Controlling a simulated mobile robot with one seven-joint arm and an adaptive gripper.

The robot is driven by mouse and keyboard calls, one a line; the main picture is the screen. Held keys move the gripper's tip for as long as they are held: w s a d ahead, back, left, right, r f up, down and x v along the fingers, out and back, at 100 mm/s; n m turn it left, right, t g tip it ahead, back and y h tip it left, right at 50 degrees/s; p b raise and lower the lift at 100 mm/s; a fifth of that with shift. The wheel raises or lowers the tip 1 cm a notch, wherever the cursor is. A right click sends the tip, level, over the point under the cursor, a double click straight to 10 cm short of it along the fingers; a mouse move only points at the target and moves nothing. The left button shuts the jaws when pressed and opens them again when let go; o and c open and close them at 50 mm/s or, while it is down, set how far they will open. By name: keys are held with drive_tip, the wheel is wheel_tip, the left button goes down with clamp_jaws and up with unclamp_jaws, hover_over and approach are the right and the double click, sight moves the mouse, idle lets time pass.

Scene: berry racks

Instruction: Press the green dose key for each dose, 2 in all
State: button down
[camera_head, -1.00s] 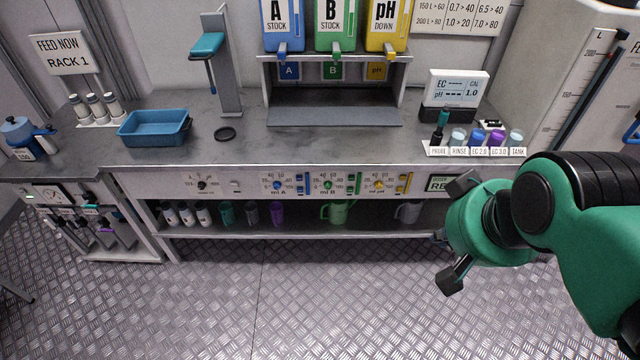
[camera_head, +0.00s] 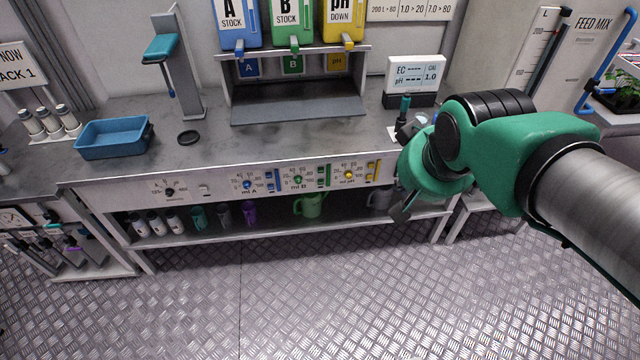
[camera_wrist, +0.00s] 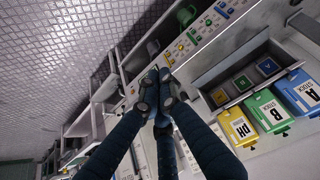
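The dosing panel (camera_head: 215,190) runs along the bench's front edge. On it, the green dose key (camera_head: 323,176) is right of the green mL B dial (camera_head: 298,180). A blue key (camera_head: 270,181) is to its left and a yellow key (camera_head: 373,170) to its right. My gripper (camera_head: 400,170) is in front of the panel's right end, right of the green key and apart from it. In the wrist view my gripper's fingertips (camera_wrist: 159,76) are together with nothing between them. My gripper hides the panel's right end in the head view.
Blue, green and yellow stock containers (camera_head: 290,22) stand above a bay on the bench. A meter (camera_head: 416,75) and a probe (camera_head: 403,110) are behind my gripper. A shelf (camera_head: 270,225) below holds bottles and a green jug (camera_head: 310,205). The floor in front is clear.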

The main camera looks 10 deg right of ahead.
drive_tip(key=w+f+t, duration=0.1)
drive_tip(key=w+f, duration=0.5)
drive_tip(key=w, duration=0.4)
drive_tip(key=w+f+m, duration=0.1)
drive_tip(key=w+f, duration=0.5)
drive_tip(key=w, duration=0.5)
drive_tip(key=w+f+t, duration=0.1)
drive_tip(key=w+f, duration=0.5)
drive_tip(key=w, duration=0.4)
drive_tip(key=t+y+p, duration=0.1)
drive_tip(key=y, duration=0.4)
approach(321, 182)
drive_tip(key=s+a+f, duration=0.3)
drive_tip(key=s+f, duration=0.3)
drive_tip(key=shift+a+m, duration=0.2)
drive_tip(key=shift+m, duration=0.1)
drive_tip(key=w, duration=0.8)
drive_tip(key=shift+w+b, duration=0.3)
drive_tip(key=shift+w, duration=0.1)
